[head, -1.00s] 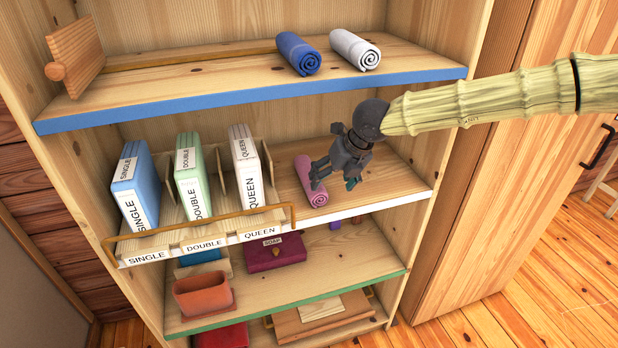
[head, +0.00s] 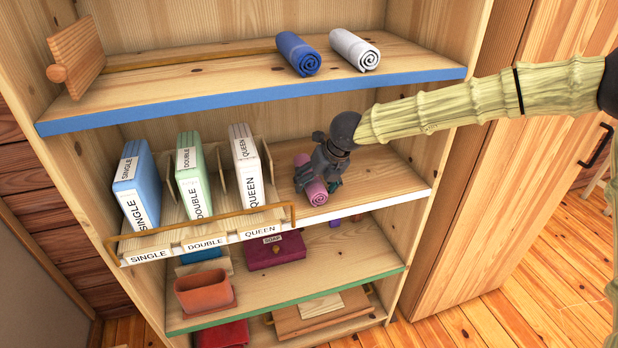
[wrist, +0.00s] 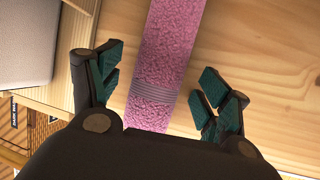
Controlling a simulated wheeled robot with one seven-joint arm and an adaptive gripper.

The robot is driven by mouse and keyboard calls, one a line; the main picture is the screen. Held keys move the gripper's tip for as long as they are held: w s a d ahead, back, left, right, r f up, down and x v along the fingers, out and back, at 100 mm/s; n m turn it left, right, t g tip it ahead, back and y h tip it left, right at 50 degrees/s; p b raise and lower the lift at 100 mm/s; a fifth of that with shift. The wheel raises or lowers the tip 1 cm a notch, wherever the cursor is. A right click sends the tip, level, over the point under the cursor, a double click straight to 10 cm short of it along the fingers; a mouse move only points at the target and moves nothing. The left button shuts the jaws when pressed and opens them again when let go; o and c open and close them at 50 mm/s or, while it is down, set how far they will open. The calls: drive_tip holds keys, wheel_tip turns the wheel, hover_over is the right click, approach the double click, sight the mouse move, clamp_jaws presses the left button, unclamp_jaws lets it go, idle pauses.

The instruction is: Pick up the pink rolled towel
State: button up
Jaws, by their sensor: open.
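The pink rolled towel (head: 316,193) lies on the middle shelf, to the right of the sheet packs, with its spiral end facing the shelf's front edge. My gripper (head: 317,184) is over it, and its body hides the towel's middle. In the wrist view the pink towel (wrist: 165,65) runs between the fingers of my gripper (wrist: 160,92). The jaws are open, with one finger on each side of the towel. A gap shows between the towel and each finger.
The sheet packs labelled single (head: 135,188), double (head: 193,178) and queen (head: 247,168) stand left of the towel in a divided rack. A blue towel (head: 298,54) and a white towel (head: 355,50) lie on the shelf above. Bare shelf (head: 390,180) lies to the right.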

drive_tip(key=c, duration=1.1)
